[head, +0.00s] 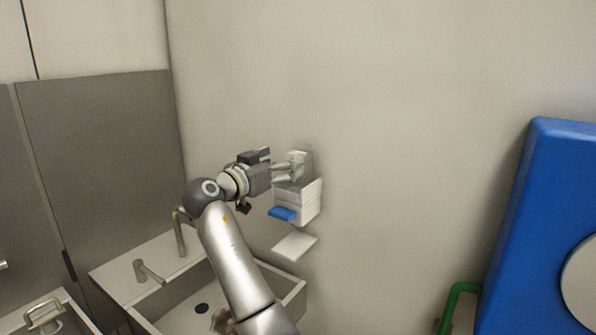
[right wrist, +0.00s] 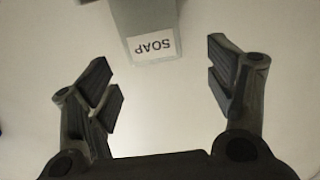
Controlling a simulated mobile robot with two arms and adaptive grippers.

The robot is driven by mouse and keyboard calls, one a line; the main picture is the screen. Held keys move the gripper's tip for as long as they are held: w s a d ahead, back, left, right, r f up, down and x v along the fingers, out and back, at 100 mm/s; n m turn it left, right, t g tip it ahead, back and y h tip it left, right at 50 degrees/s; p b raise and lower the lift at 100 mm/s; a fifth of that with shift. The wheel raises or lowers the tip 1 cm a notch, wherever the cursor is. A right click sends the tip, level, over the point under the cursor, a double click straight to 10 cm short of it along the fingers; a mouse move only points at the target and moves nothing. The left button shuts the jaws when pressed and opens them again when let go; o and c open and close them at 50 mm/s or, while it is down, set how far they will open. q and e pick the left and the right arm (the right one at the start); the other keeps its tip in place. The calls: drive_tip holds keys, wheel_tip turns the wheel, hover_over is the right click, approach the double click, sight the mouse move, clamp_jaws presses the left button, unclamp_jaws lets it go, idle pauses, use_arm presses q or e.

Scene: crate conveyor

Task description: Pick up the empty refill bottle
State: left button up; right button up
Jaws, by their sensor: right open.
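The refill bottle (right wrist: 145,15) is a greyish-green container with a white label reading SOAP, upside down in the right wrist view. It is at the top edge of that view, where part of it is cut off. I cannot tell how full it is. My right gripper (right wrist: 165,80) is open, its dark fingers spread wide, with nothing between the fingertips. In the head view my right gripper (head: 285,168) is at the top of a white wall dispenser (head: 309,201), close to a grey shape there that seems to be the bottle. My left gripper is not in view.
The dispenser has a blue lever (head: 282,214), and a white tray (head: 295,243) is below it. A sink (head: 292,300) with taps stands below my right arm. A blue panel (head: 540,190) and a green pipe are at the right. The wall between is bare.

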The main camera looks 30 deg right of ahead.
sight(297, 153)
drive_tip(key=shift+x, duration=1)
drive_tip(key=p+x, duration=0.3)
drive_tip(key=x, duration=0.1)
drive_tip(key=shift+s+d, duration=0.15)
drive_tip(key=shift+d, duration=0.1)
drive_tip(key=shift+d+f, duration=0.1)
drive_tip(key=shift+d, duration=0.2)
drive_tip(key=shift+f, duration=0.1)
drive_tip(key=shift+a, duration=0.15)
drive_tip(key=c, duration=1.1)
